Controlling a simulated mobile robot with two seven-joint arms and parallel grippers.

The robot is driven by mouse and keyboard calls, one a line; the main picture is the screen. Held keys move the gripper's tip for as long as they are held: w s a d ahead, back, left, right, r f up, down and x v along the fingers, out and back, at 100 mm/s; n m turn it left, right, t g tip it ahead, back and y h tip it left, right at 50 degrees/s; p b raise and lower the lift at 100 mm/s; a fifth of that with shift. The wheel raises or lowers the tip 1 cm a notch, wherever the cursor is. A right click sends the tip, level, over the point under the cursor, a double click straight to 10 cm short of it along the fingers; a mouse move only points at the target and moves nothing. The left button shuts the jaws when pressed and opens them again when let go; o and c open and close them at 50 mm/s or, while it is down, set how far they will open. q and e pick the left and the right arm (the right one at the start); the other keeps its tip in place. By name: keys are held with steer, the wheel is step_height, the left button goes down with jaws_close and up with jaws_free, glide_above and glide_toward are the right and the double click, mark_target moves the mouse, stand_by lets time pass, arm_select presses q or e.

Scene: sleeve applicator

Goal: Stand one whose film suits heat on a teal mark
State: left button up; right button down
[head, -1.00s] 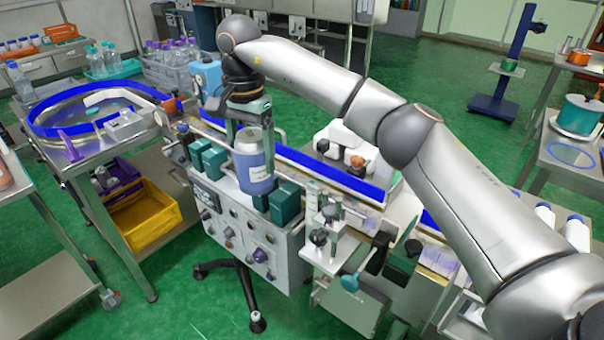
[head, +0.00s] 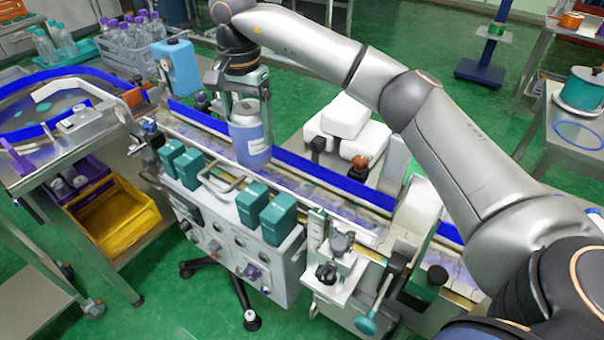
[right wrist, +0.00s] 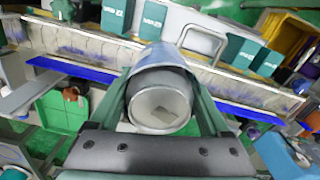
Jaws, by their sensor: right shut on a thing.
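In the right wrist view the bottle's round grey top (right wrist: 160,108) sits between the fingers. Teal patches (head: 71,103) show on the round blue-rimmed table at the left; I cannot tell whether they are the task's marks. The film and label text are too small to read. My left gripper is out of view.
Several teal boxes (head: 251,203) stand on the control cabinet (head: 223,238) in front of the belt. A blue container (head: 177,65) stands behind the belt's left end. Blue rails (head: 300,168) edge the belt. A yellow bin (head: 113,222) sits below at left.

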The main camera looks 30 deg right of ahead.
steer(key=s+d+f, duration=0.2)
steer(key=f, duration=0.1)
steer(key=s+d+f, duration=0.2)
steer(key=d+f, duration=0.1)
steer(key=f, duration=0.1)
steer(key=s+d+f+p, duration=0.1)
steer(key=d+f, duration=0.2)
steer(key=shift+s+d+f, duration=0.15)
steer(key=shift+s+f, duration=0.05)
steer(key=shift+s, duration=0.2)
steer(key=shift+f, duration=0.4)
jaws_free()
steer(key=shift+f, duration=0.1)
step_height(320, 180, up, 12)
